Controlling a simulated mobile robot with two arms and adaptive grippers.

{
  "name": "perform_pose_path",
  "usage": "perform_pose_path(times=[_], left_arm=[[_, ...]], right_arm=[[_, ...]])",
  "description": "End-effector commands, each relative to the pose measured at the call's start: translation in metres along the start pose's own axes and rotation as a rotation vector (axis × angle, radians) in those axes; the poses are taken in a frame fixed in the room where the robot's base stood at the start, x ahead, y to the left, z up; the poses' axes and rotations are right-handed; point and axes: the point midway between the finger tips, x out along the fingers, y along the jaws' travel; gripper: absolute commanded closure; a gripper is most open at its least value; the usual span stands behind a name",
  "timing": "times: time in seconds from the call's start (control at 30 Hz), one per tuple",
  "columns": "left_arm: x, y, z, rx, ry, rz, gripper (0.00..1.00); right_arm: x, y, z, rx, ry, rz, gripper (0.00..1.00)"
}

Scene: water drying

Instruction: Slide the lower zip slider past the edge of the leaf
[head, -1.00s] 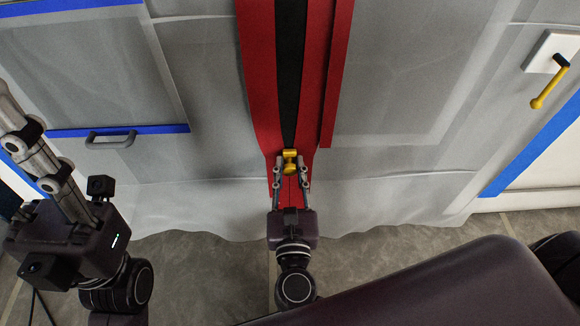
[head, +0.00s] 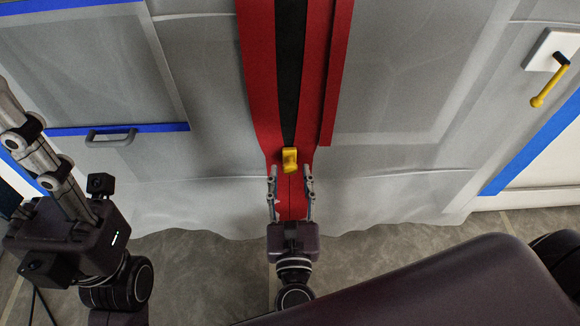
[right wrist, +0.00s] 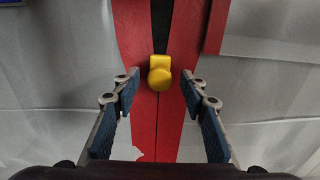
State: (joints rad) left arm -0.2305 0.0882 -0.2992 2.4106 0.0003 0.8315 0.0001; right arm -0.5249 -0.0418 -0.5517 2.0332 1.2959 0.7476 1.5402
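The lower zip slider (head: 290,160) is a small yellow pull at the point where the red zip bands (head: 262,100) meet below a dark strip (head: 290,70). It also shows in the right wrist view (right wrist: 160,76), ahead and centred between my fingertips. My right gripper (head: 291,172) is open, with its fingers apart just below the slider and nothing between them. In the right wrist view, clear gaps separate both fingers from the slider. My left gripper (head: 40,150) is at the left; I cannot tell its opening. The leaf's edge is not clearly identifiable.
A translucent grey plastic sheet (head: 400,160) hangs around the zip, its wavy hem near the stone floor (head: 200,270). Blue tape lines the sides.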

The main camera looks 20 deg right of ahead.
Motion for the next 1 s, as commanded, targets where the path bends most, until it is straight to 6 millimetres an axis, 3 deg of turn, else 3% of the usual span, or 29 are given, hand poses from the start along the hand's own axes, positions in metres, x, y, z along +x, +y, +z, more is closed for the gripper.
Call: perform_pose_path(times=[0.2,0.4,0.6,1.0], left_arm=[[0.0,0.0,0.0,-0.001,0.0,0.0,0.6],[0.0,0.0,0.0,-0.001,0.0,0.0,0.6],[0.0,0.0,0.0,-0.001,0.0,0.0,0.6],[0.0,0.0,-0.001,-0.001,0.001,0.0,0.6]], right_arm=[[-0.05,0.0,-0.001,-0.002,0.004,0.003,0.6],[-0.081,0.0,-0.001,-0.002,0.003,0.003,0.6],[-0.092,0.0,-0.001,0.0,0.001,0.001,0.6],[-0.092,0.0,-0.001,-0.001,0.001,0.001,0.6]])
